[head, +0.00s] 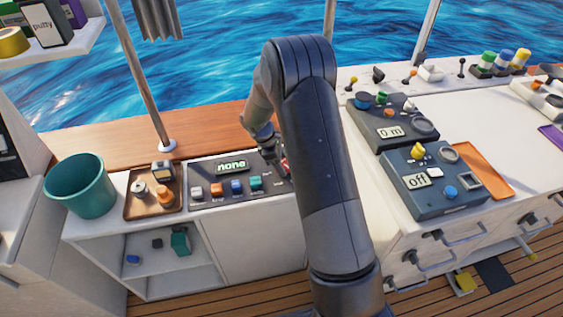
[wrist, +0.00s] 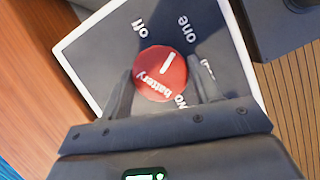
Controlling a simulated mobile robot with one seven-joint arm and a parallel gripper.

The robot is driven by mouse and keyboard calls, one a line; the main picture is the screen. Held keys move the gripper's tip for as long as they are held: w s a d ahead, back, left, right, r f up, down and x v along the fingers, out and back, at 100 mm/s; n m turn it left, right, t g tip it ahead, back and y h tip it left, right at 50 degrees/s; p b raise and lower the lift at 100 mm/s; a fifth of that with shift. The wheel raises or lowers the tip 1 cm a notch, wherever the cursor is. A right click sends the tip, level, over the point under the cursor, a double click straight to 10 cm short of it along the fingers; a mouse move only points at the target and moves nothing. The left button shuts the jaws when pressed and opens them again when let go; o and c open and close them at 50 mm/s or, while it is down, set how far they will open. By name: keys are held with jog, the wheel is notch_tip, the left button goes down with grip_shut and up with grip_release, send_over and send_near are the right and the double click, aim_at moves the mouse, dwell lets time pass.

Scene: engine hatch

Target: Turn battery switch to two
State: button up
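The battery switch (wrist: 160,72) is a round red knob with a white pointer line, on a dark panel with a white border. In the wrist view the labels "off" (wrist: 140,22) and "one" (wrist: 187,28) show. The white line points up and right, roughly toward "one". My gripper (wrist: 162,70) has a finger on each side of the knob, with narrow gaps; firm contact cannot be seen. In the head view my arm hides most of the switch; only a red sliver (head: 286,164) shows.
A display reading "none" (head: 232,166) sits left of my gripper above several coloured switches. A brown tray (head: 133,213) and a teal bucket (head: 80,187) stand further left. Blue-grey boxes reading "0 m" (head: 391,132) and "off" (head: 418,180) stand right of my arm.

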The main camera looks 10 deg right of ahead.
jog(key=c, duration=0.5)
jog(key=shift+m, duration=0.4)
jog(key=m+g, duration=0.1)
jog(key=m, duration=0.1)
jog(key=m+y, duration=0.1)
jog(key=m, duration=0.1)
jog(key=shift+w+m+g, duration=0.15)
jog(key=shift+m+g, duration=0.15)
jog(key=shift+g, duration=0.1)
jog(key=m+y, duration=0.1)
jog(key=m, duration=0.1)
jog(key=m+g, duration=0.1)
jog(key=m, duration=0.2)
jog(key=shift+d+y, duration=0.2)
jog(key=shift+y, duration=0.2)
jog(key=m+y, duration=0.1)
jog(key=m, duration=0.2)
jog(key=m+y, duration=0.1)
jog(key=m, duration=0.1)
jog(key=shift+w+d+m, duration=0.1)
jog(key=shift+d+m, duration=0.05)
jog(key=shift+m, duration=0.25)
jog(key=m+y, duration=0.1)
jog(key=m, duration=0.2)
jog(key=m+y, duration=0.1)
jog(key=m, duration=0.2)
jog(key=shift+d, duration=0.15)
jog(key=shift+t, duration=0.3)
